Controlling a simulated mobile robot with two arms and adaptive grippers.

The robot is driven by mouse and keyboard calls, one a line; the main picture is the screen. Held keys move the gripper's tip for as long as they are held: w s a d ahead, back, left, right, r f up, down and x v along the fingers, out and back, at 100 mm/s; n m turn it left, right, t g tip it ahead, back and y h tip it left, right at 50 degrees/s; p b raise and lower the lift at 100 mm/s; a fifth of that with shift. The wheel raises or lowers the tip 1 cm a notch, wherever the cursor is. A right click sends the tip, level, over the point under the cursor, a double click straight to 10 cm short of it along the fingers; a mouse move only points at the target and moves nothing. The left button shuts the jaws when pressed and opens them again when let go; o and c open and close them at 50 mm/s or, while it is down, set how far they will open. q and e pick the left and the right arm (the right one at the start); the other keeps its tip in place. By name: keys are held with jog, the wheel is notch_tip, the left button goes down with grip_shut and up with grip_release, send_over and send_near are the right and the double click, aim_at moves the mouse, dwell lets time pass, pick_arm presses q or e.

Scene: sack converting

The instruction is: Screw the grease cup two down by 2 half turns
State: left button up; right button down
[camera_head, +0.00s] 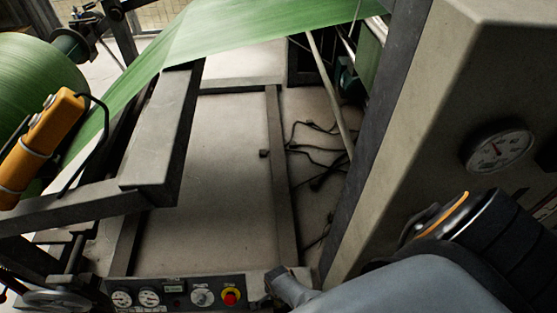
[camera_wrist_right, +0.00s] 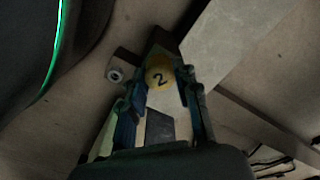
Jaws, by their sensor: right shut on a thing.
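Grease cup two shows in the right wrist view as a round yellow cap (camera_wrist_right: 159,74) marked with a black "2". My right gripper (camera_wrist_right: 163,84) is shut on it, with one dark finger on each side of the cap. The cup's lower part and its thread are hidden. In the head view my right arm comes in from the lower right, and neither the cup nor the fingertips can be made out there. My left gripper is not in view.
A round metal fitting (camera_wrist_right: 115,74) sits just left of the cup. In the head view, a control panel (camera_head: 176,297) with gauges and a red button is at the bottom, a grey cabinet with a dial (camera_head: 498,151) at the right, and green web (camera_head: 215,32) above.

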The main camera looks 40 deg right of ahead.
jog(key=c, duration=1)
grip_release()
